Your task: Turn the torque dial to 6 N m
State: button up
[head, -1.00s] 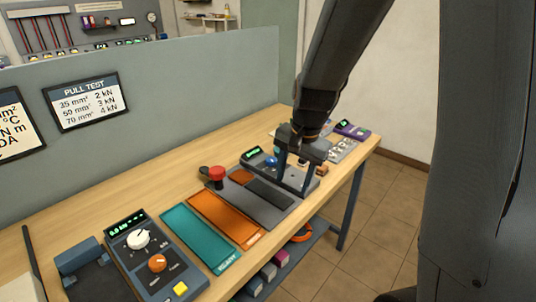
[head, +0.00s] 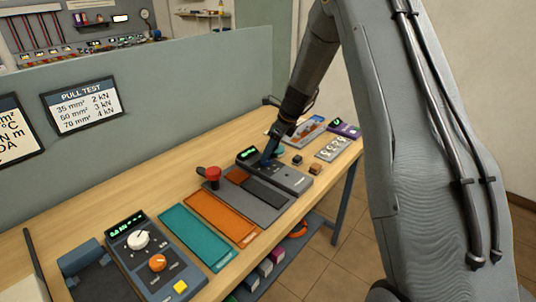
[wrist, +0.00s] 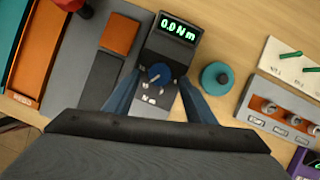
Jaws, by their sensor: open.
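The torque unit (head: 290,179) is a dark box on the bench with a green-lit display (wrist: 179,28) that reads 0.0 N m in the wrist view. Its blue torque dial (wrist: 160,72) has a pale pointer mark that slants to the lower left. My gripper (wrist: 158,78) is open, with one finger on each side of the dial. I cannot tell whether either finger touches it. In the head view my gripper (head: 268,158) is down at the unit and hides most of the dial. Part of the dial's scale is hidden or too small to read.
Beyond are a toggle panel (wrist: 290,62) and a knob panel (wrist: 283,115).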

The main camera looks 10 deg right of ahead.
jog(key=shift+p+x, duration=0.35)
jog(key=shift+x, duration=1.2)
jog(key=c, duration=1)
jog(key=shift+c, duration=0.2)
